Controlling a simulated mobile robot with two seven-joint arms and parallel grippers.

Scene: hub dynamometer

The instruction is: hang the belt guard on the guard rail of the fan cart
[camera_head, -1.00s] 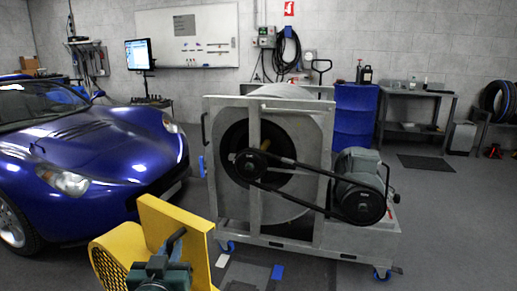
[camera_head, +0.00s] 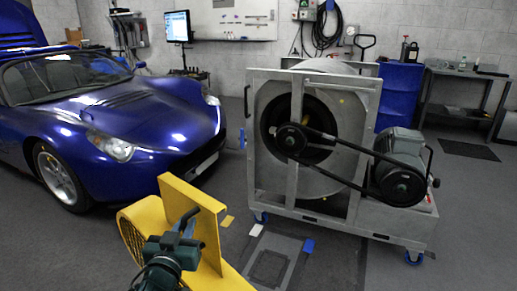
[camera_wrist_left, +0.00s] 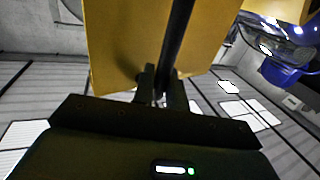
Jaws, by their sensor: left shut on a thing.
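The yellow belt guard (camera_head: 207,238) is at the bottom left of the head view, with a flat plate and a perforated rounded part. My left gripper (camera_head: 187,220) is shut on its dark handle; the wrist view shows the fingers (camera_wrist_left: 160,85) closed around the black bar (camera_wrist_left: 177,45) in front of the yellow plate (camera_wrist_left: 120,45). The grey fan cart (camera_head: 320,150) stands ahead, right of centre, apart from the guard. Its belt and pulleys are exposed. I cannot clearly make out which bar is the guard rail. My right gripper is not in view.
A blue sports car (camera_head: 110,110) stands close on the left. A blue drum (camera_head: 398,95) and a workbench (camera_head: 470,90) are behind the cart. Floor markings (camera_head: 272,262) lie in front of the cart, where the floor is otherwise clear.

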